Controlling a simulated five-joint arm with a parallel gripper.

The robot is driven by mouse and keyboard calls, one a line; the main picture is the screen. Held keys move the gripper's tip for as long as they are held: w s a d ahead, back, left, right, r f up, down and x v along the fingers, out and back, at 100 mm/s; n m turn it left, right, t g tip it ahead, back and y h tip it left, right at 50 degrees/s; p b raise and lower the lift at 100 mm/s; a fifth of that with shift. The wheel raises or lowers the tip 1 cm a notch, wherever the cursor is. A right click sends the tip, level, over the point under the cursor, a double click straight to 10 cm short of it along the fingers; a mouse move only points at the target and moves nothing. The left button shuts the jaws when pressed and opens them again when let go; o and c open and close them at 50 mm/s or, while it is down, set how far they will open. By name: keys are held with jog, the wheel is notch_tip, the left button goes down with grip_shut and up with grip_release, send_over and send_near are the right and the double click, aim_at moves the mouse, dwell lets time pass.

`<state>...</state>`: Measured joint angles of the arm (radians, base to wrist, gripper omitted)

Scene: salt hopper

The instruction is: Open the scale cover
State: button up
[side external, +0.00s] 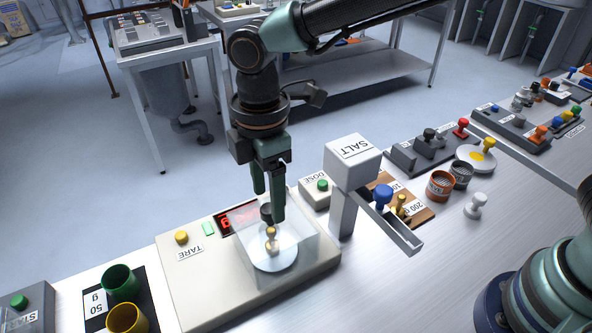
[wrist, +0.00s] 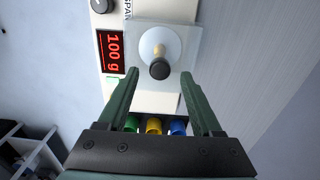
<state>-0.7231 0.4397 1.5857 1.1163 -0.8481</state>
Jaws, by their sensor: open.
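The scale (side external: 190,285) stands on the bench with a clear box-shaped cover (side external: 302,247) over its round pan (side external: 287,263). A brass weight (side external: 271,246) stands on the pan inside the cover. The cover has a dark knob (side external: 266,213) on top, which also shows in the wrist view (wrist: 160,70). My gripper (side external: 268,205) points down over the cover, open and empty. In the wrist view its fingertips (wrist: 160,74) are on either side of the knob, with gaps on both sides. The red display (wrist: 114,54) reads 100 g.
The salt hopper (side external: 352,160) with its chute stands close right of the scale, near the DOSE button box (side external: 318,188). A yellow TARE button (side external: 181,237) is on the scale's left part. Green (side external: 119,281) and yellow (side external: 127,318) cups stand left.

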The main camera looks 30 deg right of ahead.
jog(key=shift+f, duration=1)
grip_shut()
jog(key=shift+r, duration=0.1)
dwell(0.7)
